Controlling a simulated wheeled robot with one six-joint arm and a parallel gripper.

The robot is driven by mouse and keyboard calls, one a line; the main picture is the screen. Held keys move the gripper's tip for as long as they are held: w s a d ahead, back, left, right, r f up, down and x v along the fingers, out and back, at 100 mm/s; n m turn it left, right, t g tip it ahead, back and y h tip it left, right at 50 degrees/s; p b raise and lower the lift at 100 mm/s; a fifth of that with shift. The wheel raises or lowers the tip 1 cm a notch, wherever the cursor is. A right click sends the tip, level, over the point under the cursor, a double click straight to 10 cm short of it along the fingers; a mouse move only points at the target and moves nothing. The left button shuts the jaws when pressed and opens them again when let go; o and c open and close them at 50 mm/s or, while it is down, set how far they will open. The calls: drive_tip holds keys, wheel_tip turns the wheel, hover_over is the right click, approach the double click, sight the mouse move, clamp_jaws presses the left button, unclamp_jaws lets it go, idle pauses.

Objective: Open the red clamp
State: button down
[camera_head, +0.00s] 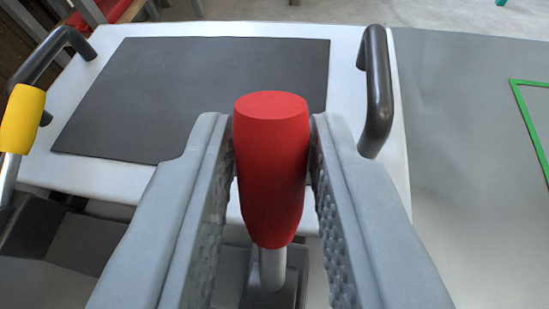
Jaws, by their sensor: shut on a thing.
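The red clamp's handle (270,165) is a thick red grip on a short metal rod (271,268), which runs down to a dark base at the bottom of the view. My gripper (272,135) has one grey finger on each side of the red grip and is shut on it. The grip stands upright in the picture, its flat top toward the far side. The lower part of the clamp is partly hidden by the grip and the fingers.
A second clamp with a yellow grip (21,119) stands at the left edge. Behind is a white cart top (120,170) with a dark mat (200,85) and black handles at its left (45,62) and right (377,95). A green outline (530,125) marks the grey floor at right.

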idle(0.3)
drive_tip(key=c, duration=1.2)
unclamp_jaws()
